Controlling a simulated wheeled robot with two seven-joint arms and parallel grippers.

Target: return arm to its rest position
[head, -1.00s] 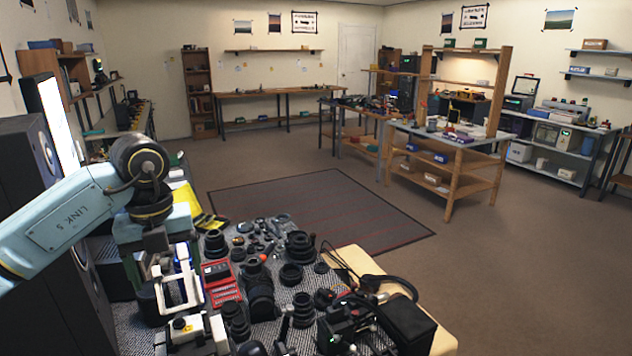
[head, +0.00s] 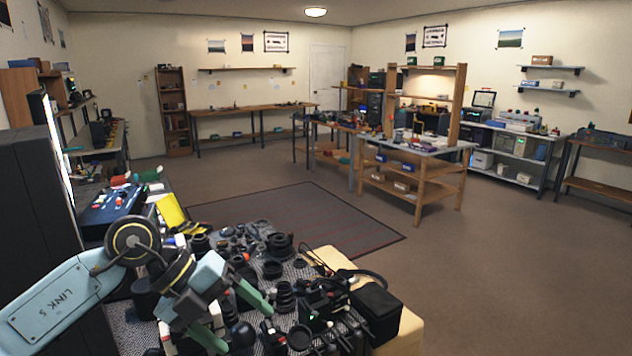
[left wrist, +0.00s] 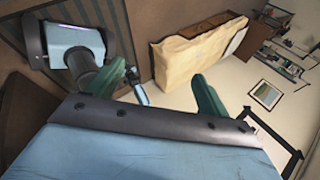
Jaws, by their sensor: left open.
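My left arm comes in from the left in the head view, with a pale blue link and dark round joints. My left gripper (head: 236,318) has green fingers standing apart and is empty. It is tilted over the near left part of the cluttered workbench (head: 404,325). In the left wrist view the two green fingers of this gripper (left wrist: 160,88) are spread with nothing between them. My right gripper does not show in the head view.
Lens barrels and rings (head: 285,297) crowd the bench beside and beyond the gripper. A black box (head: 376,308) with a cable stands at the bench's right. A dark blue device (head: 110,207) and a yellow item (head: 172,212) lie behind the arm. Open floor (head: 480,285) is to the right.

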